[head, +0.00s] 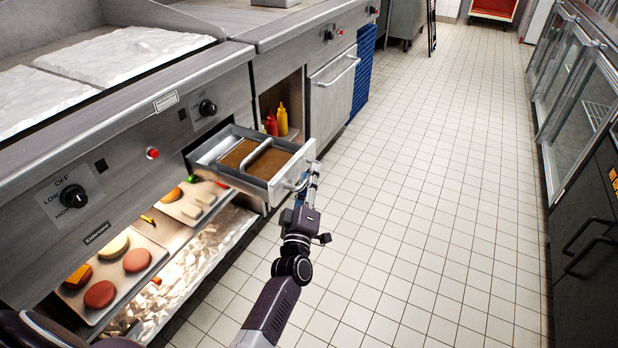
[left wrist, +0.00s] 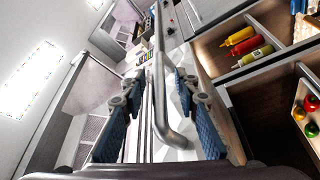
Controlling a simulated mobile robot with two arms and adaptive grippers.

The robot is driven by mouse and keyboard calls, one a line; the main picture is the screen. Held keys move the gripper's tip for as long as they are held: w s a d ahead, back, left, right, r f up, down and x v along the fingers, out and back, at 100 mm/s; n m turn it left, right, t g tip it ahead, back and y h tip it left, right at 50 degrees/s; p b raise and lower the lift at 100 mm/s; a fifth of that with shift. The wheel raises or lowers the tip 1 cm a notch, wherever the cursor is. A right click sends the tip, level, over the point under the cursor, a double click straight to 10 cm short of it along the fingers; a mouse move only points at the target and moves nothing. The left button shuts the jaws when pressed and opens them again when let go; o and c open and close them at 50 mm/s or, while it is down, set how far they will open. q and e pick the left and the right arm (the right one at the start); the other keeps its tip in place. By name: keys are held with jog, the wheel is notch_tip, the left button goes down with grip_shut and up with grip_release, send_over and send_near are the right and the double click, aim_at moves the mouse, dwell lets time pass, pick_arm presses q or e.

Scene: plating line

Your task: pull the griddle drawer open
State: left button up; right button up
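The griddle drawer (head: 248,182) stands pulled out from under the griddle counter, with brown contents and a divider visible inside. Its bar handle (head: 297,184) is on the front face. My left gripper (head: 312,180) is at this handle, on the aisle side of the drawer. In the left wrist view the handle (left wrist: 160,90) runs between the two blue-padded fingers of the left gripper (left wrist: 158,85). The fingers look spread, with gaps beside the bar; firm contact is not visible. My right gripper is in neither view.
Below the drawer is a shelf with food trays (head: 150,262). Red and yellow bottles (head: 282,120) stand in an open cubby beyond it. A blue crate stack (head: 363,70) stands farther along. The tiled aisle (head: 430,180) is clear; glass-fronted cabinets (head: 575,90) line the right.

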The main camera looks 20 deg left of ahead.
pick_arm(q)
jog(key=v, duration=1.2)
